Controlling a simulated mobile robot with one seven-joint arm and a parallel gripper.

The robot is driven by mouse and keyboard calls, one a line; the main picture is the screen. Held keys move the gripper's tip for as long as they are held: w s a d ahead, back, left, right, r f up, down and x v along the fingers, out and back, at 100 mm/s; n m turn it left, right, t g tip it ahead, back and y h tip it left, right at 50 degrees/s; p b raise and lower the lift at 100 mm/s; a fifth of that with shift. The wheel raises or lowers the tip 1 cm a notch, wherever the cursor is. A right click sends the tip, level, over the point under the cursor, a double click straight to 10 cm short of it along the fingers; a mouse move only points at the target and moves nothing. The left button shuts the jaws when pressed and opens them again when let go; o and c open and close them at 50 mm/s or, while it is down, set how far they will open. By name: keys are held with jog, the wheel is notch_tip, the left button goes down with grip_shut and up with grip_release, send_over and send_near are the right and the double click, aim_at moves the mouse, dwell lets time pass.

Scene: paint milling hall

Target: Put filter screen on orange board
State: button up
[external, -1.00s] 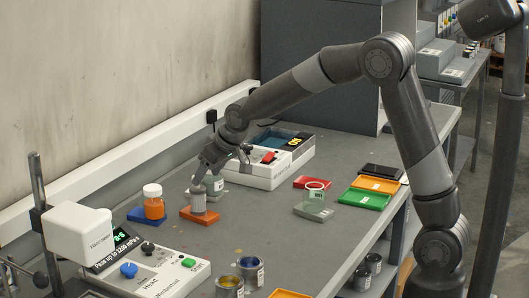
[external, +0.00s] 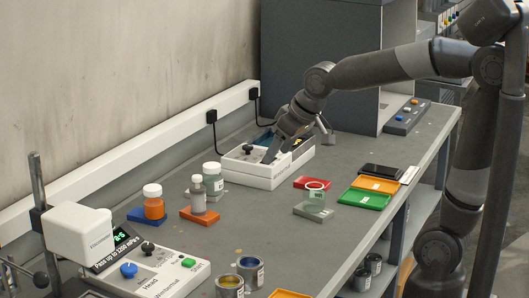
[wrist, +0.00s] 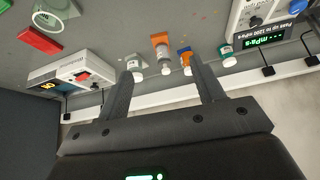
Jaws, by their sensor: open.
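My gripper (external: 271,152) is open and empty, over or near the white instrument box, apart from the bottle.
A blue board (external: 141,215) carries an orange jar (external: 154,206). A green-white jar (external: 212,178) stands behind the bottle. A white instrument box (external: 262,173), red board (external: 312,182), green tray (external: 363,198) and orange tray (external: 377,184) are nearby.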

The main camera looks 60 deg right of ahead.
jog(key=s+a+f, duration=0.1)
jog(key=s+f, duration=0.1)
jog(key=s, duration=1.5)
jog(key=shift+s+a+n, duration=0.3)
jog(key=shift+n, duration=0.1)
